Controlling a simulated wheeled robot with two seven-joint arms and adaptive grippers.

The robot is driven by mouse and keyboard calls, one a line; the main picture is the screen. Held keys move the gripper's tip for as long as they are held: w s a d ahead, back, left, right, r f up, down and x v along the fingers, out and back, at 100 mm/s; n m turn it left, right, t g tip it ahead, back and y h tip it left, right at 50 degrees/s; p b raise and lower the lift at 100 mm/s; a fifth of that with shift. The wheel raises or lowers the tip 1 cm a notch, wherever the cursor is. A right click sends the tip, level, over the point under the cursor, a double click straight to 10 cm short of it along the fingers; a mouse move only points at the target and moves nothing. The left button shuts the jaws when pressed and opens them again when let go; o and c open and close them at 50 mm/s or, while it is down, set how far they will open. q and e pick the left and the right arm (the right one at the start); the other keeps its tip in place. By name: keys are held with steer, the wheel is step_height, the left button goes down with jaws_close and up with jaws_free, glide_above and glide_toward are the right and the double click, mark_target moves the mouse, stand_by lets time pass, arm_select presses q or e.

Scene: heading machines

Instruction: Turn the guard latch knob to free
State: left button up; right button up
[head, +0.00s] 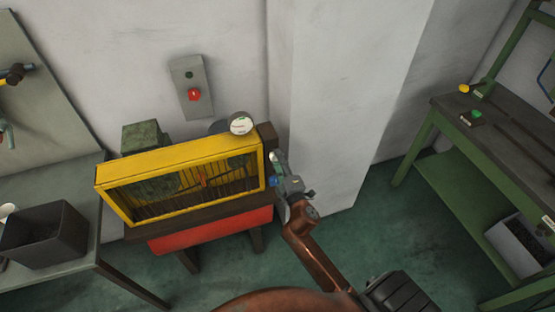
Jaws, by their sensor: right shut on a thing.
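The yellow guard (181,181) with a barred front stands on the machine in the middle left. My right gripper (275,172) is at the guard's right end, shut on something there. The guard latch knob itself is hidden or too small to make out at the gripper's fingers. My left gripper is not in view.
A round gauge (241,123) sits behind the guard's right corner. A grey box with a red button (194,94) is on the wall. A dark bin (44,236) stands on the left bench. A green workbench (483,135) is at the right, and a wall pillar (335,110) stands just behind my right gripper.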

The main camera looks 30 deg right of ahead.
steer(key=shift+m, duration=0.6)
steer(key=shift+f, duration=0.1)
steer(key=o, duration=1.2)
steer(key=shift+c, duration=0.2)
steer(key=v, duration=1.2)
